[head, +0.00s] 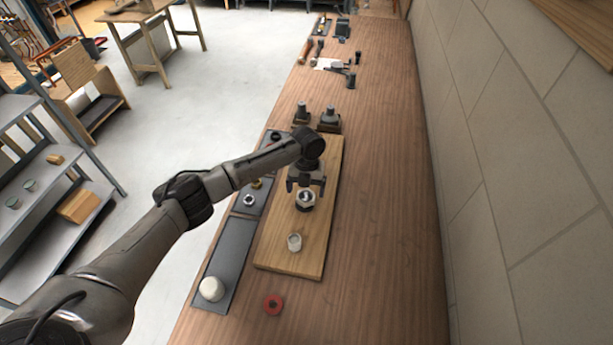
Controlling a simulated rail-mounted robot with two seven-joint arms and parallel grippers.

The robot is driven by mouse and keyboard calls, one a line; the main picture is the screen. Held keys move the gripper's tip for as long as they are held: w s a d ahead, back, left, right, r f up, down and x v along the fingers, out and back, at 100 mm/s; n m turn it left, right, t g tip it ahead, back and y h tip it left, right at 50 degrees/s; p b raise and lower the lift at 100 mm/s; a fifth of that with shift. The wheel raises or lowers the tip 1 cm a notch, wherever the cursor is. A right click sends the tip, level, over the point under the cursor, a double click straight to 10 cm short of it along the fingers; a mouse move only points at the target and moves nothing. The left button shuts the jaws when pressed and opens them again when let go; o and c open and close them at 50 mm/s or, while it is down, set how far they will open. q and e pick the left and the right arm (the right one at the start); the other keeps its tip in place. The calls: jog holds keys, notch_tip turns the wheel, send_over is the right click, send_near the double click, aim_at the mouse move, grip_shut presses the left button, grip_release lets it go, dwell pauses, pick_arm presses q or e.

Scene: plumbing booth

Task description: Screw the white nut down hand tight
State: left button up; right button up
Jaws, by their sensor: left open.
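A pale, whitish nut-like ring (306,196) sits on top of a dark fitting on the wooden board (290,262). At this size I cannot tell how it sits on its thread. My left gripper (306,184) points down at it, open, its fingers apart just behind and above the ring; I cannot tell whether they touch it. A small off-white cylindrical piece (294,242) stands upright on the board, nearer to me. My right gripper is not in view.
A dark mat (228,252) left of the board bears a white rounded piece (211,289). A metal ring (249,200) lies on another dark mat. Two dark fittings (329,119) stand behind the board. A wall runs along the right.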

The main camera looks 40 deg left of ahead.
pick_arm(q)
jog(key=shift+s+d+f, duration=0.15)
jog(key=shift+f, duration=1.2)
jog(key=c, duration=1)
jog(key=shift+f+m+b, duration=0.1)
jog(key=shift+m+b, duration=0.3)
jog(key=shift+m, duration=0.8)
jog(key=m, duration=0.3)
jog(key=shift+m+y, duration=0.3)
jog(key=shift+y, duration=0.1)
jog(key=o, duration=1.2)
